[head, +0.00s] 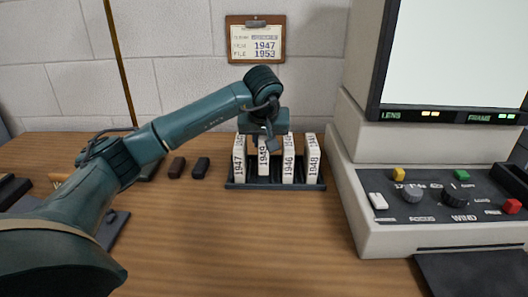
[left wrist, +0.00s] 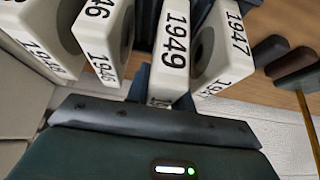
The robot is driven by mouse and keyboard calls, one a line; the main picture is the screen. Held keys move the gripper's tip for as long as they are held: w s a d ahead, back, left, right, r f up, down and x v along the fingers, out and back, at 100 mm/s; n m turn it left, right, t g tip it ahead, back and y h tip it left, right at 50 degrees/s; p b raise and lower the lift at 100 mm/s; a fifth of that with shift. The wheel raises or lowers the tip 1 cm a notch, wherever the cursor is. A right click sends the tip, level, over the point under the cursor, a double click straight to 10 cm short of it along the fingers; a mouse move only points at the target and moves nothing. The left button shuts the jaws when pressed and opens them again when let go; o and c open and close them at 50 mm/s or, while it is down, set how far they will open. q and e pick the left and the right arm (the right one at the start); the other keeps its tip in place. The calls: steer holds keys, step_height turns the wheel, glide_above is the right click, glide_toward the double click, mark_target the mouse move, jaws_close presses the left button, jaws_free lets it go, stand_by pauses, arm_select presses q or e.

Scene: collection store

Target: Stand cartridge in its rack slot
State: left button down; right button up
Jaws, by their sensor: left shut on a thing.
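A white cartridge marked 1949 (head: 264,158) is upright between the fingers of my left gripper (head: 268,137). It also shows in the left wrist view (left wrist: 174,45), where the gripper (left wrist: 160,92) is shut on its end. The cartridge is at the dark rack (head: 275,187), between cartridge 1947 (head: 239,160) on its left and cartridge 1946 (head: 288,165) on its right. Its lower end looks slightly higher than its neighbours'; I cannot tell whether it touches the slot floor. Cartridge 1948 (head: 313,160) stands at the rack's right end. My right gripper is out of view.
A large reader machine (head: 400,232) with knobs and a screen stands right of the rack. Two small dark blocks (head: 177,167) (head: 201,168) lie left of it. A clipboard (head: 256,40) reading 1947 and 1953 hangs on the wall. The wooden table (head: 240,240) is clear in front.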

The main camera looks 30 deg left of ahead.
arm_select(q)
steer(key=shift+f, duration=1.3)
steer(key=shift+f, duration=0.15)
steer(key=c, duration=1.2)
jaws_free()
steer(key=shift+s+r, duration=0.1)
steer(key=shift+r, duration=0.45)
steer(key=p+v, duration=0.1)
steer(key=v, duration=1)
steer(key=shift+d+p, duration=0.2)
steer(key=shift+p, duration=0.15)
